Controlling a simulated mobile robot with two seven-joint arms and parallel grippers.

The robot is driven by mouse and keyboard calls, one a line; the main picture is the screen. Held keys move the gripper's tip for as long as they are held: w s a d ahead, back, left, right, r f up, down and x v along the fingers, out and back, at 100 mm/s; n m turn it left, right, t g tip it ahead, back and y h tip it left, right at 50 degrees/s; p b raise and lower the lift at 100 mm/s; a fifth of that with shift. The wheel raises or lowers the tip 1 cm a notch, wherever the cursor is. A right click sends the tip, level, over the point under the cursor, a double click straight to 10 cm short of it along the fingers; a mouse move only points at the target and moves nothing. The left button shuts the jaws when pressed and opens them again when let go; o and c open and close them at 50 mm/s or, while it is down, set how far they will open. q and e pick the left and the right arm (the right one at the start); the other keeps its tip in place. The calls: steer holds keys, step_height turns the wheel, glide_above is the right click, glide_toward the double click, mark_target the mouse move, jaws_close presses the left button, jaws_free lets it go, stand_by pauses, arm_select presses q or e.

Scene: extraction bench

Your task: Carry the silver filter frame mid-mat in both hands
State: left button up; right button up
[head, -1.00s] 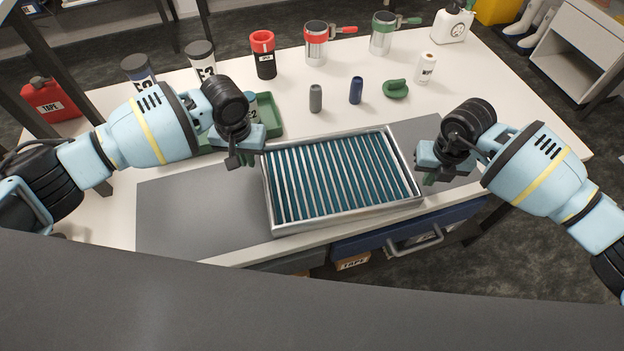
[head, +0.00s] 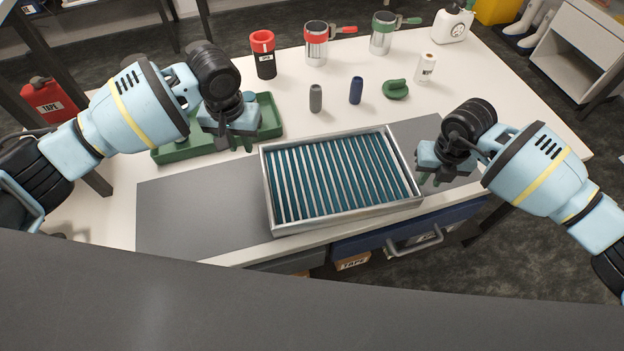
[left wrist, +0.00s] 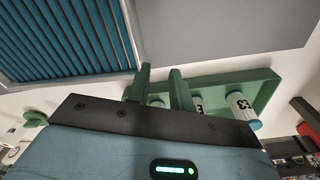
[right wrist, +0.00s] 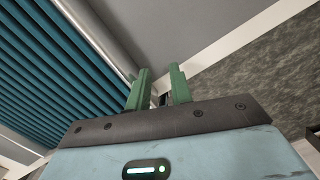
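The silver filter frame (head: 345,220), a shallow metal tray with teal pleats, lies flat on the grey mat (head: 195,205), right of the mat's middle. It also shows at the upper left of the left wrist view (left wrist: 129,35) and the left of the right wrist view (right wrist: 105,38). My left gripper (head: 238,147) is open and empty, beyond the frame's far left corner and over the green tray. My right gripper (head: 431,179) is open beside the frame's right end, with bare mat beneath it. I cannot tell whether it touches the frame.
The green tray (head: 271,118) holds small labelled containers (left wrist: 240,105) behind the mat. A grey bottle (head: 316,98), a blue bottle (head: 356,90) and a green object (head: 396,89) stand behind the frame. Mugs line the back. The mat's left part is clear.

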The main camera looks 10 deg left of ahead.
arm_select(q)
steer(key=r, duration=0.5)
steer(key=shift+s+r, duration=0.2)
steer(key=shift+r, duration=0.15)
arm_select(e)
step_height(320, 180, up, 12)
steer(key=shift+s, duration=0.45)
stand_by(0.3)
